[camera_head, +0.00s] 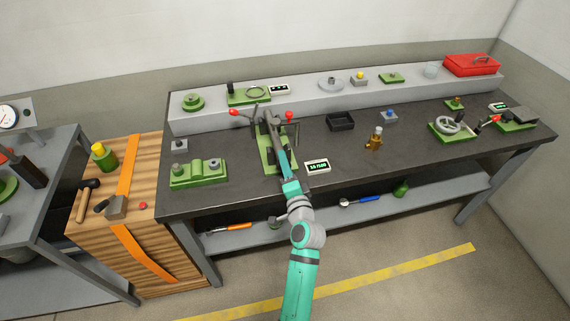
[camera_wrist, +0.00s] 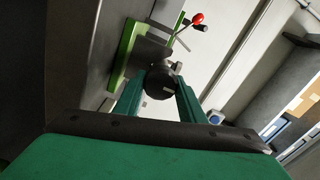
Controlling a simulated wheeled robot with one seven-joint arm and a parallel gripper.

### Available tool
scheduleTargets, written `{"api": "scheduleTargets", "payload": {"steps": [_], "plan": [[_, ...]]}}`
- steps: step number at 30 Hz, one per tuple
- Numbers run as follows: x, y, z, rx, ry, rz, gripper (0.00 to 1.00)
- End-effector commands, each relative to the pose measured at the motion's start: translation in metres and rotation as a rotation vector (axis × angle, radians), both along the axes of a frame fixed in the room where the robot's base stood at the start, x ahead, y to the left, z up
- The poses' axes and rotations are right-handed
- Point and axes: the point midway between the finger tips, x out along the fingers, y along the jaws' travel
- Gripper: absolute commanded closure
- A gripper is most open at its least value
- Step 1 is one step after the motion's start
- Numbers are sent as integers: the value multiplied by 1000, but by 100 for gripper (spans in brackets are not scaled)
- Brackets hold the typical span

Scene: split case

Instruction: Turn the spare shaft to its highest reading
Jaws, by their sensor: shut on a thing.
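My gripper (camera_wrist: 174,92) is shut on a dark round shaft end (camera_wrist: 158,84), which sits between its two green fingers in the wrist view. I take this to be the spare shaft; the rest of it is mostly hidden. A green-based fixture (camera_wrist: 126,46) is just behind it, with a red ball lever (camera_wrist: 197,18). In the head view my arm reaches over the bench to the green fixture (camera_head: 263,158), hiding part of it. A small display (camera_head: 317,166) with green digits stands right of the fixture; its reading is too small to be sure of.
On the dark bench (camera_head: 220,141) are a green block fixture (camera_head: 198,173), a black tray (camera_head: 340,121), a brass piece (camera_head: 374,140) and a handwheel fixture (camera_head: 450,127). A raised grey shelf (camera_head: 310,94) runs along the back. The bench's front right is clear.

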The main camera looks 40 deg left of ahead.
Motion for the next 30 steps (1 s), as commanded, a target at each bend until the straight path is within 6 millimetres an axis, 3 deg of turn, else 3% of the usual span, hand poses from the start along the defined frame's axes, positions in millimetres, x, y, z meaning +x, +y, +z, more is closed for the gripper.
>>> {"api": "scheduleTargets", "payload": {"steps": [11, 12, 14, 24, 30], "plan": [[0, -1, -1, 1, 4, -1, 86], [0, -1, -1, 1, 4, -1, 59], [0, -1, -1, 1, 4, -1, 45], [-1, -2, -1, 2, 4, 0, 45], [-16, -19, -1, 1, 4, -1, 45]]}}
